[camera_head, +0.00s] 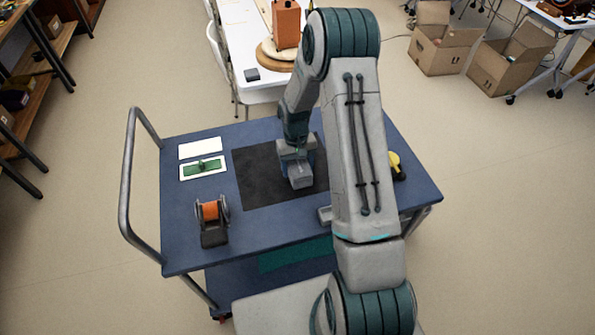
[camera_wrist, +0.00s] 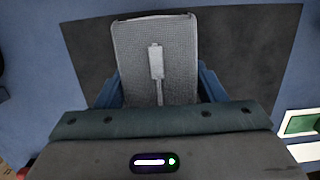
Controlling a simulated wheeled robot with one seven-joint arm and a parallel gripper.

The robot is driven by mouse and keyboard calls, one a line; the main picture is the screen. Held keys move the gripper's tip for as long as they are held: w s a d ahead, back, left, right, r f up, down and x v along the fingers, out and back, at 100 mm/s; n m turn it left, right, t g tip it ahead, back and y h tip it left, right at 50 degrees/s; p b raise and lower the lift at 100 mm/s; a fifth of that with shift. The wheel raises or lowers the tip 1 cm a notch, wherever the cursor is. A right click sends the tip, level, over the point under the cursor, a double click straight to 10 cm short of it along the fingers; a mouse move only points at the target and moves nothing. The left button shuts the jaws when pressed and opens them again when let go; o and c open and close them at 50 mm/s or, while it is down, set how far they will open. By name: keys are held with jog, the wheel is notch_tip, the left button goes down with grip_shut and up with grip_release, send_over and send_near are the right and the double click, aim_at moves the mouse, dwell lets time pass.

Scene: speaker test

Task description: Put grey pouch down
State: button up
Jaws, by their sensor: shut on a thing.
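The grey pouch (camera_wrist: 180,80) fills the middle of the wrist view, a flat grey shape with a textured face and a pale strip down its centre. My gripper (camera_wrist: 161,88) is shut on it, with a blue finger at each side. Its near end is hidden behind my gripper's body. In the head view the pouch (camera_head: 301,180) shows as a small grey block under my gripper (camera_head: 297,160), over the black mat (camera_head: 262,185). I cannot tell whether it touches the mat.
The mat lies on a blue cart top (camera_head: 180,235). An orange spool on a dark stand (camera_head: 211,222), a white card (camera_head: 200,149) and a green tool on another white card (camera_head: 204,168) are left. A yellow item (camera_head: 397,166) is right, partly behind my arm. The mat's left part is clear.

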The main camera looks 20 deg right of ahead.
jog(key=shift+f+p, duration=0.35)
jog(key=shift+f, duration=1.35)
jog(key=shift+f, duration=0.2)
jog(key=o, duration=1)
jog(key=shift+r, duration=0.1)
